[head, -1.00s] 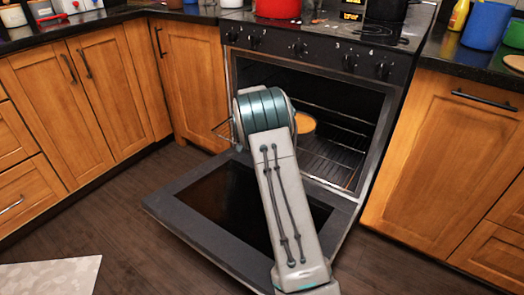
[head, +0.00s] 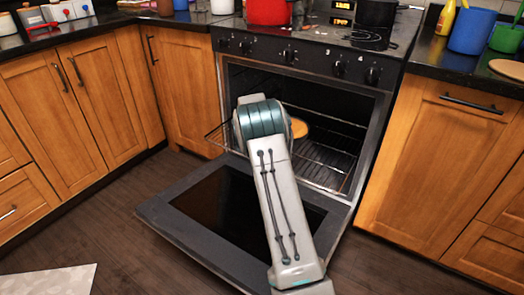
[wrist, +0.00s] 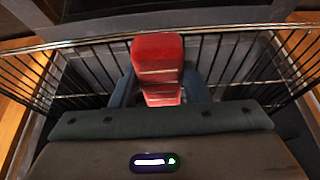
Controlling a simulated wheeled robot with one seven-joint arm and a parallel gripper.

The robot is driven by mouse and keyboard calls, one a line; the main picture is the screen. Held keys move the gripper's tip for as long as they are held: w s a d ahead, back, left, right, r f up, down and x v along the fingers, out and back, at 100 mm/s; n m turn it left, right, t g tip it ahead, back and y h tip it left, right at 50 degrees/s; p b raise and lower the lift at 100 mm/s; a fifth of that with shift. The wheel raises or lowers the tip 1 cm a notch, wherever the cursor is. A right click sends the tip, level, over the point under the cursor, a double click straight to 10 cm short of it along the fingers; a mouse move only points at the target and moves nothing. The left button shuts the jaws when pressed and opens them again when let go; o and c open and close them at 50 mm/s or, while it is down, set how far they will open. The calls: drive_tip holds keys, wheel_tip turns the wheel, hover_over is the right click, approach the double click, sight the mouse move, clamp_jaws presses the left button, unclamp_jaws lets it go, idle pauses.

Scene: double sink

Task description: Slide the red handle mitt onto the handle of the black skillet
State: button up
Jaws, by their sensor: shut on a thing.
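My gripper (wrist: 162,90) is shut on the red handle mitt (wrist: 157,60), as the wrist view shows. The mitt is a red block with pale stripes, pointing away from the gripper over the wire oven rack (wrist: 225,62). In the head view my arm reaches into the open oven and hides the gripper and mitt.
The oven door (head: 185,245) is folded down under my arm. The cooktop above holds a red pot (head: 268,11) and a black pot (head: 376,13). Wooden cabinets (head: 435,170) flank the oven. A pale mat (head: 45,281) lies on the floor at lower left.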

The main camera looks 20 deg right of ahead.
drive_tip(key=o, duration=1.2)
drive_tip(key=s+a+r+n+p, duration=0.1)
drive_tip(key=s+a+r+p, duration=0.25)
drive_tip(key=r, duration=0.55)
drive_tip(key=s+a+r+y+p, duration=0.1)
drive_tip(key=s+a+r+p, duration=0.2)
drive_tip(key=r, duration=0.5)
drive_tip(key=s+a+r+n+p, duration=0.15)
drive_tip(key=s+r+p, duration=0.3)
drive_tip(key=r, duration=0.45)
drive_tip(key=s+a+r+n+y+p, duration=0.1)
drive_tip(key=s+a+r+n+p, duration=0.2)
drive_tip(key=s+r+p, duration=0.3)
drive_tip(key=s+a+r+n+y+p, duration=0.1)
drive_tip(key=s+a+r+p, duration=0.4)
drive_tip(key=s, duration=1)
drive_tip(key=s+a+r+n+p, duration=0.4)
drive_tip(key=s+r+p, duration=0.5)
drive_tip(key=r, duration=0.3)
drive_tip(key=shift+s+a+r+n+y, duration=0.15)
drive_tip(key=shift+s+a+n+y, duration=0.05)
drive_tip(key=shift+s, duration=0.25)
drive_tip(key=shift+s+a+r+n+y, duration=0.15)
drive_tip(key=shift+s+a+y, duration=0.05)
drive_tip(key=shift+s, duration=0.2)
